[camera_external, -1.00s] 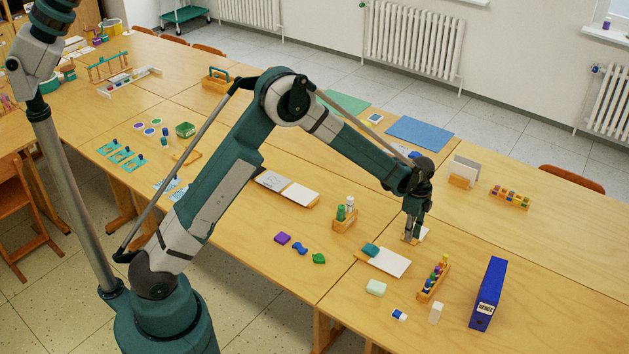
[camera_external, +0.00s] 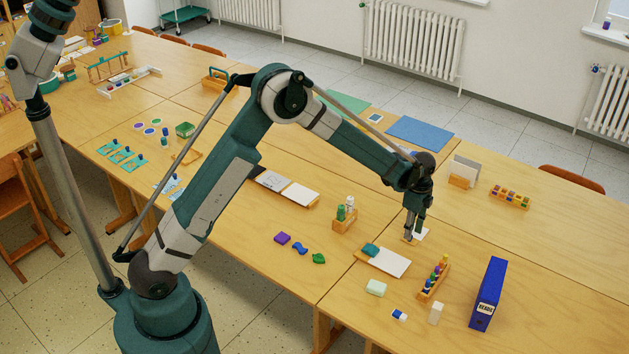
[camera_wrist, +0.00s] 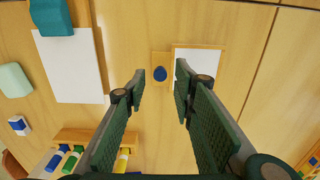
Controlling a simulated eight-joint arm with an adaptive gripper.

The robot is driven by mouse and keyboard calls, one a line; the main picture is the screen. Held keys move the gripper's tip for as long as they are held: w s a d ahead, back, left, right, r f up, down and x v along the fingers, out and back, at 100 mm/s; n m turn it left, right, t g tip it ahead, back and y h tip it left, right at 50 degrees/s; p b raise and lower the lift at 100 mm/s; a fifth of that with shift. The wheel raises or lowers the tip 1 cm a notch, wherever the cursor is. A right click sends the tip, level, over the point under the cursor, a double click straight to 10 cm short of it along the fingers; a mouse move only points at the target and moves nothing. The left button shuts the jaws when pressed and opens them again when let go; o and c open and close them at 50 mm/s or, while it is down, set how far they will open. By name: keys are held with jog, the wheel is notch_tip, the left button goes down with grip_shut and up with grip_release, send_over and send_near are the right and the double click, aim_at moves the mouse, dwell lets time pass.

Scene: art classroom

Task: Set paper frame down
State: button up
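The paper frame is a wooden-edged panel with white paper and a round dark blue knob on a wooden tab. The blue knob (camera_wrist: 160,74) shows between my fingertips, with a gap on either side. My gripper (camera_wrist: 161,82) is open. In the external view my gripper (camera_external: 409,237) points down, low over the table, and the paper frame (camera_external: 421,234) shows beside it, partly hidden. The frame appears to lie on the table; exact contact cannot be told.
A board with white paper and a teal block (camera_external: 370,249) lies nearby in front. A rack of coloured bottles (camera_external: 434,280), a blue binder (camera_external: 489,293) and a pale green block (camera_external: 376,287) stand nearer. A wooden holder (camera_external: 463,171) is behind.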

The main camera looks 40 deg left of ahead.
notch_tip(320, 180, up, 10)
jog(key=p, duration=0.1)
dwell(0.4)
jog(key=shift+r, duration=0.1)
dwell(0.4)
jog(key=s+a+r+n+t, duration=0.2)
jog(key=s+a+r+n, duration=0.2)
jog(key=s+a+r, duration=0.6)
jog(key=s+a+r+n+t, duration=0.1)
jog(key=s+a+r+n, duration=0.45)
jog(key=a+r, duration=0.7)
jog(key=s+a+n+t, duration=0.1)
jog(key=s+a+n, duration=0.1)
jog(key=s+a, duration=0.3)
jog(key=s+a+f+n+t, duration=0.1)
jog(key=s+a+n, duration=0.2)
jog(key=s, duration=0.9)
jog(key=s+a+n+t, duration=0.2)
jog(key=s+a+n, duration=0.1)
jog(key=s+a, duration=0.4)
jog(key=shift+s+a+f, duration=0.2)
jog(key=shift+s+a, duration=0.05)
jog(key=shift+s, duration=0.5)
